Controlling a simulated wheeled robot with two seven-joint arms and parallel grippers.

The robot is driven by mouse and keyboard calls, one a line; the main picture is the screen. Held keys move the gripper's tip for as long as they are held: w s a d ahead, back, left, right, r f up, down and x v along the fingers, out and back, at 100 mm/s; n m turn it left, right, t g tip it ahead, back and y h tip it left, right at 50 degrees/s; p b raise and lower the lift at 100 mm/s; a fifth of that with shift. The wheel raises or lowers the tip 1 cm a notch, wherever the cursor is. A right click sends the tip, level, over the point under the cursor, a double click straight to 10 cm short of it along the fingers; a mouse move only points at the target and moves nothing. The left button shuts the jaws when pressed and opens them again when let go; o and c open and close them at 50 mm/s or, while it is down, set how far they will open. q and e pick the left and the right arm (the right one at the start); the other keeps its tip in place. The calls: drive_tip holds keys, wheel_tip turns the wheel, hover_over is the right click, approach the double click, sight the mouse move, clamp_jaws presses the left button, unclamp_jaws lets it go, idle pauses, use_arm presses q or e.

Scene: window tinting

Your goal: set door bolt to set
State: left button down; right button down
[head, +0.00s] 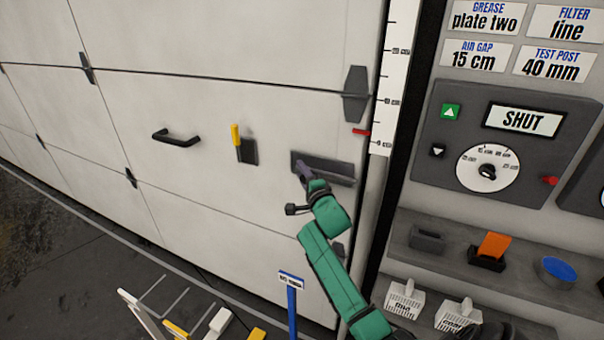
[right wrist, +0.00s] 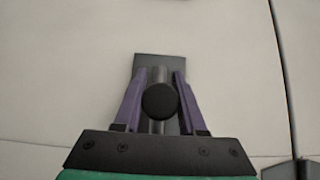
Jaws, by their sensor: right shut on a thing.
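The door bolt is a dark horizontal plate (head: 330,169) on the white panelled door, near the door's right edge. My right gripper (head: 302,172) is at the left end of this plate. In the right wrist view, its two purple fingers (right wrist: 160,95) are shut around the bolt's round black knob (right wrist: 159,101). The bolt's dark plate (right wrist: 165,62) shows behind the fingers. The gripper hides part of the bolt, and I cannot tell how far it is slid. My left gripper is not in view.
A black door handle (head: 177,138) and a yellow-handled latch (head: 237,137) are to the left. A control panel (head: 470,110) reads SHUT. A shelf (head: 455,262) with small items stands at the right. A blue post (head: 292,312) rises below.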

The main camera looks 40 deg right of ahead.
sight(314, 172)
idle(0.7)
drive_tip(key=s+d+p, duration=0.1)
drive_tip(key=s+p, duration=0.1)
drive_tip(key=s+d+p, duration=0.1)
drive_tip(key=s+p, duration=0.1)
drive_tip(key=shift+d+r+p, duration=0.15)
drive_tip(key=shift+p, duration=0.2)
drive_tip(key=shift+s+d+f, duration=0.15)
drive_tip(key=shift+s+f, duration=0.1)
drive_tip(key=shift+f, duration=0.05)
drive_tip(key=c, duration=0.6)
unclamp_jaws()
drive_tip(key=shift+o, duration=0.6)
drive_tip(key=shift+s+d+r, duration=0.1)
drive_tip(key=shift+s, duration=0.05)
